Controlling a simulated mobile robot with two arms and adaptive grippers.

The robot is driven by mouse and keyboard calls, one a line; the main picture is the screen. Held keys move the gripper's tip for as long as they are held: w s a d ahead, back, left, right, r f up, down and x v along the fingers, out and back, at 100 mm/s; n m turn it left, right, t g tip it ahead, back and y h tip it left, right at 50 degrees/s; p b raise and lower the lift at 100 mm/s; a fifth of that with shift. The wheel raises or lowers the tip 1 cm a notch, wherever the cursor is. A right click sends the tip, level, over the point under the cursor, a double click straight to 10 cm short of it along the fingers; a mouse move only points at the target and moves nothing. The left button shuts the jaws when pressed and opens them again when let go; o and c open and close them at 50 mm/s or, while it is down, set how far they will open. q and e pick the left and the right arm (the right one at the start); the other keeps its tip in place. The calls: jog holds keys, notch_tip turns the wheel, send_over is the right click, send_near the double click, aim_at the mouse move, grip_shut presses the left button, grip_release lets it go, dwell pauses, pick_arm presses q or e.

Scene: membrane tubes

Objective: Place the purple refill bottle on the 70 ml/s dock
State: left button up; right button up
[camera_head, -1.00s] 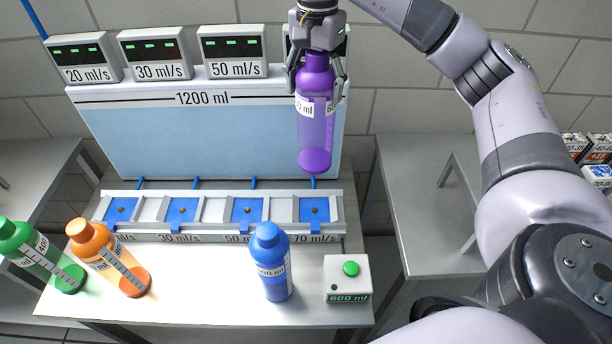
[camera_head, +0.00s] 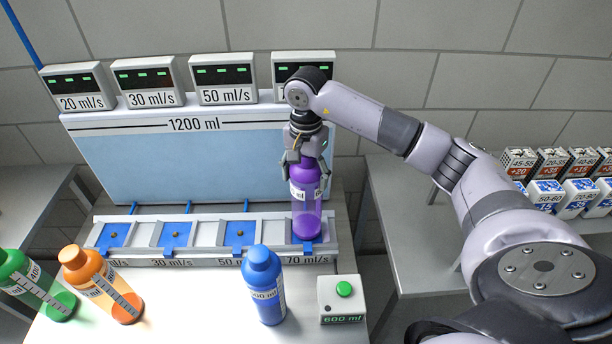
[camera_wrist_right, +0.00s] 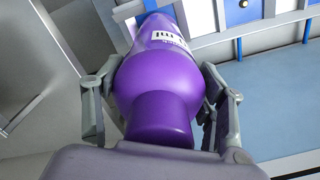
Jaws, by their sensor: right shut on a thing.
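The purple refill bottle (camera_head: 306,205) stands upright at the 70 ml/s dock (camera_head: 327,228), the rightmost of the row. Its base covers most of that dock's blue pad; whether it rests fully on the pad I cannot tell. My right gripper (camera_head: 306,165) is shut around the bottle's upper part from above. In the right wrist view the purple bottle (camera_wrist_right: 160,85) sits between the two fingers, with its cap toward the camera. The dock label (camera_head: 306,258) reads 70 ml/s. My left gripper is not in view.
A blue bottle (camera_head: 264,285) stands in front of the docks, beside a box with a green button (camera_head: 343,289) reading 600 ml. Orange (camera_head: 103,284) and green (camera_head: 36,284) bottles are at left. The other docks, such as the 50 ml/s one (camera_head: 239,234), are empty. Boxes (camera_head: 553,163) stand at right.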

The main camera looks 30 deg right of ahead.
jog(key=shift+f, duration=0.85)
jog(key=o, duration=1.7)
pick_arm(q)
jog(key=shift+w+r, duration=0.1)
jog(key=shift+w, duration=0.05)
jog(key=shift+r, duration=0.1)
